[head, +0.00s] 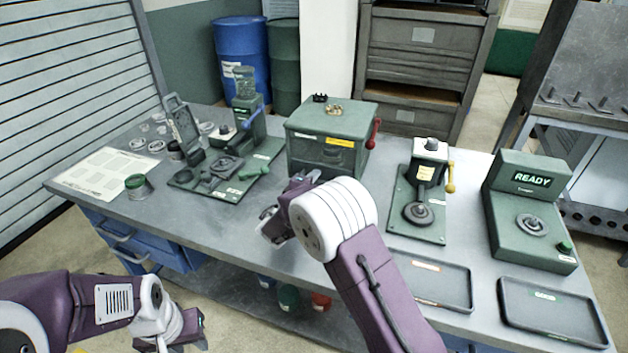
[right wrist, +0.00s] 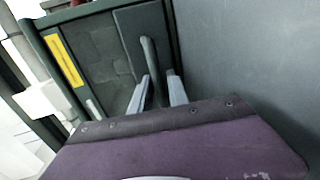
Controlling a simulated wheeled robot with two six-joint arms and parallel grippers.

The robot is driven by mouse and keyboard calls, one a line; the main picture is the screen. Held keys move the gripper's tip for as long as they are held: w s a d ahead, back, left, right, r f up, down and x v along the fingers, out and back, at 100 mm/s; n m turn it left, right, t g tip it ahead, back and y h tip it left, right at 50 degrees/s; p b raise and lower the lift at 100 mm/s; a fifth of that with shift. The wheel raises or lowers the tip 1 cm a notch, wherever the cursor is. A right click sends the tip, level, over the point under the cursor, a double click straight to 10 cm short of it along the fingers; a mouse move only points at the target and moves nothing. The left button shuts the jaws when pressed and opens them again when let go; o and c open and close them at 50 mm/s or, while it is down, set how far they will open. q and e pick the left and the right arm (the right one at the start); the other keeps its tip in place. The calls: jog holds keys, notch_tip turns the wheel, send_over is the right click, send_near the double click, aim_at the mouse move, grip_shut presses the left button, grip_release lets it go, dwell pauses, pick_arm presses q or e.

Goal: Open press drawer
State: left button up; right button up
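The press is a green metal box (head: 330,118) on the workbench, with a yellow label and a red-knobbed lever (head: 375,132) on its right side. Its drawer front (head: 325,155) looks flush with the box. In the right wrist view, the drawer front (right wrist: 128,22) carries a dark bar handle (right wrist: 150,60). My right gripper (right wrist: 159,90) has its fingers apart with the handle between them; a gap shows beside the right finger, and I cannot tell if either touches. In the head view, my right arm partly hides that gripper. My left gripper (head: 178,338) is low at the left, away from the bench; its fingers are unclear.
A green fixture (head: 225,170) with a blue lever stands left of the press. A yellow-levered press (head: 420,190) and a READY station (head: 530,210) stand right. Two dark trays (head: 440,285) (head: 550,312) lie at the front right. The bench front left of centre is clear.

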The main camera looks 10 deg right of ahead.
grip_shut()
dwell(1.4)
